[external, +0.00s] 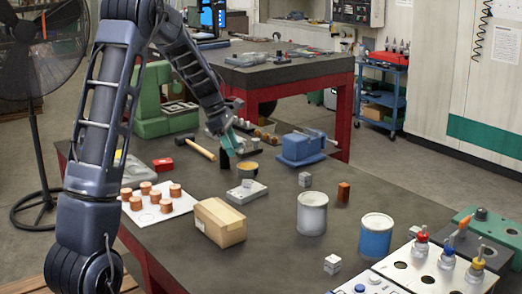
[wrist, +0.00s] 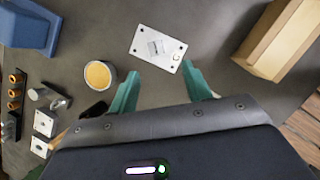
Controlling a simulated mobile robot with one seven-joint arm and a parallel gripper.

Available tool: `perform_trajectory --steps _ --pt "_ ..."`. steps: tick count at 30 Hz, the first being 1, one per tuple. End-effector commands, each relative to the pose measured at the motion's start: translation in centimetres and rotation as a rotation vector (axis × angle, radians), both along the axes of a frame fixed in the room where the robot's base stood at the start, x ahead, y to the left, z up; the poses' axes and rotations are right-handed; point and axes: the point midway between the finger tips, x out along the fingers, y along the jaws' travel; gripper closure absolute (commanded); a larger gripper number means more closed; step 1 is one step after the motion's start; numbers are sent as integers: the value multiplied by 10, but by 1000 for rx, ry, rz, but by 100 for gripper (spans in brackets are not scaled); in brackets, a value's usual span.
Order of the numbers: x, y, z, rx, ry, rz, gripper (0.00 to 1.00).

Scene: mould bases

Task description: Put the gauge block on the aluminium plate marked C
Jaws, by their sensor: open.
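The aluminium plate (external: 252,194) lies flat on the dark bench, between the cardboard box and the round tin. In the wrist view the plate (wrist: 168,61) shows a letter C near one corner and a hole in each corner. My gripper (external: 226,156) is above the bench, behind the plate. In the wrist view its teal fingers (wrist: 161,72) are apart and empty, with the plate beyond their tips.
A round tin (external: 248,169) stands behind the plate and a cardboard box (external: 220,224) in front. A blue vise (external: 302,148) is at the back right. Two silver cubes (external: 305,180) (external: 332,264), a grey can (external: 312,213) and a blue can (external: 376,238) stand to the right.

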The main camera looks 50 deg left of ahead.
Motion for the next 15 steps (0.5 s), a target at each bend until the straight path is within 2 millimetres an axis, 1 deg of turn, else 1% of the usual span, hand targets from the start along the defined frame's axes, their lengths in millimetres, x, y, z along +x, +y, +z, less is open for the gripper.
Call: perform_trajectory --steps 1,5,6,8,9,15 --pt "-3 -12 11 14 -14 -41 51" --pt "-18 -48 40 67 -54 -194 51" --pt "-24 -61 50 86 -67 -249 51" --pt "-33 -79 62 113 -86 -327 51" --pt "-40 -91 71 132 -100 -381 51" --pt "-78 -146 107 229 -164 -647 51"
